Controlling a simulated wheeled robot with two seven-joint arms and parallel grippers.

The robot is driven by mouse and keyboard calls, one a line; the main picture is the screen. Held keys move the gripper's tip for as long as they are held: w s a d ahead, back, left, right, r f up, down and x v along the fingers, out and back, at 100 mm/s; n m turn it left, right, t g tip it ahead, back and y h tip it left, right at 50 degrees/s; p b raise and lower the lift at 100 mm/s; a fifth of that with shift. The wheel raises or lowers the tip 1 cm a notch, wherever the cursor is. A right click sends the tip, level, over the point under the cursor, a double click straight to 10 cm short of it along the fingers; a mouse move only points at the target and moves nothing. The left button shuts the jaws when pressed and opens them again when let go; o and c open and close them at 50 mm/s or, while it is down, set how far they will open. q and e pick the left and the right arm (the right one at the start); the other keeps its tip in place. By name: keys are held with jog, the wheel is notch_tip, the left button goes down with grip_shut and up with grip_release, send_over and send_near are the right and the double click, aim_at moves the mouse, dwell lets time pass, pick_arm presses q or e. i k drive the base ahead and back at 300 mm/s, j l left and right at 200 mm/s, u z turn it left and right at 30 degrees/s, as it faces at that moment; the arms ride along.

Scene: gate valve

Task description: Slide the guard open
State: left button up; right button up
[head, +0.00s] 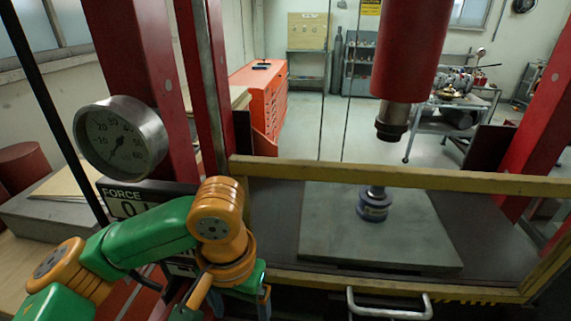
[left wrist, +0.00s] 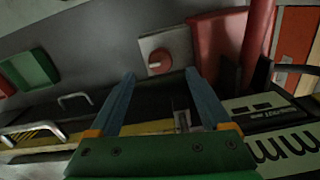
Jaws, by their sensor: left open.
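The guard is a yellow-edged frame across the front of the press, with an upper rail (head: 400,177) and a lower striped rail (head: 480,293). A silver bar handle (head: 388,308) is at its lower front. In the left wrist view a yellow striped rail (left wrist: 40,133) runs at the left, with a silver handle (left wrist: 20,138) beside it. My left gripper (head: 262,302) is left of the handle in the head view, partly hidden by its own arm. Its blue fingers (left wrist: 157,85) are spread and empty in the left wrist view. My right gripper is not in view.
A valve part (head: 374,204) stands on the press plate (head: 330,240) under the red ram (head: 408,50). A round gauge (head: 121,138) and force display (head: 130,205) are at left.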

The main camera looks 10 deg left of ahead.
aim_at(240, 167)
jog(key=k, duration=1.45)
